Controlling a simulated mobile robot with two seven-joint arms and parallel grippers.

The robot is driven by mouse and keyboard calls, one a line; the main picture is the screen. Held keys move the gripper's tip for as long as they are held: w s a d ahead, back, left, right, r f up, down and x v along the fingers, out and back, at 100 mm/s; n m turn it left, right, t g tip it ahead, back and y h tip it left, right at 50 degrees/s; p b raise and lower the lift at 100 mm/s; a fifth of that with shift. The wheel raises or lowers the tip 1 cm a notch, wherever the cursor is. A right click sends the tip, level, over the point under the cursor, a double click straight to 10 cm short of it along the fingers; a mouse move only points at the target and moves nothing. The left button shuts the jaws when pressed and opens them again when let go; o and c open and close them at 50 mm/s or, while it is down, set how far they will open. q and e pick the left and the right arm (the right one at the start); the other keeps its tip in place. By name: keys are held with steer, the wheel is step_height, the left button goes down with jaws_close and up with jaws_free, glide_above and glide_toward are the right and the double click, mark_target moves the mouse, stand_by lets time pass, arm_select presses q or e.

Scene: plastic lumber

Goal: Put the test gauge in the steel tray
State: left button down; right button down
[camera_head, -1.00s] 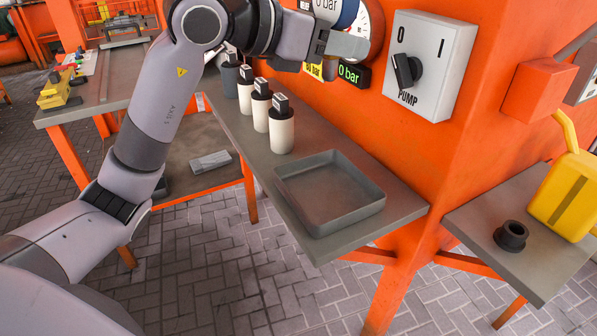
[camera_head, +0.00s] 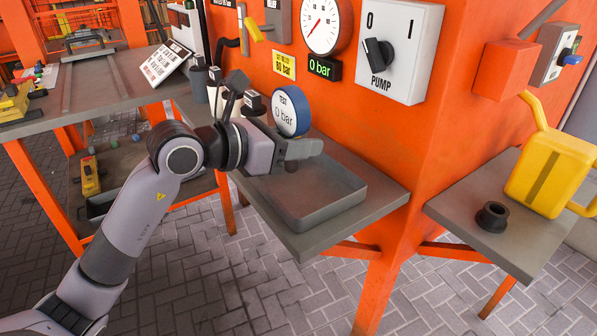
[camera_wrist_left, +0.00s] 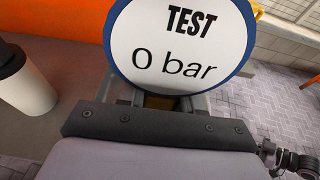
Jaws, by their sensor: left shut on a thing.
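The test gauge (camera_head: 287,111) has a blue rim and a white face reading "TEST 0 bar". My left gripper (camera_head: 296,152) is shut on it and holds it upright above the steel tray. The gauge face also fills the upper middle of the left wrist view (camera_wrist_left: 180,45). The steel tray (camera_head: 340,205) is a shallow grey square tray on the narrow shelf. The gripper covers its back left part, and the part of the tray that shows is empty. The height of the gauge above the tray floor is hard to tell. My right gripper is not in view.
Several white bottles with black caps stand left of the tray, partly behind my arm; one (camera_wrist_left: 28,85) shows in the left wrist view. The orange wall panel with the pump switch (camera_head: 388,55) rises behind. A yellow can (camera_head: 548,170) and black ring (camera_head: 492,216) sit at right.

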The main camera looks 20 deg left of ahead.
arm_select(q)
steer(key=shift+f, duration=0.55)
step_height(320, 180, down, 4)
steer(key=shift+r+b, duration=0.15)
steer(key=shift+b, duration=0.35)
steer(key=shift+f, duration=0.3)
steer(key=c, duration=0.8)
jaws_free()
steer(key=shift+o, duration=0.2)
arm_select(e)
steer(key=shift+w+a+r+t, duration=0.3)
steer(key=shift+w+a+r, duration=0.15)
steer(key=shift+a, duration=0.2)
arm_select(q)
steer(key=shift+r, duration=0.15)
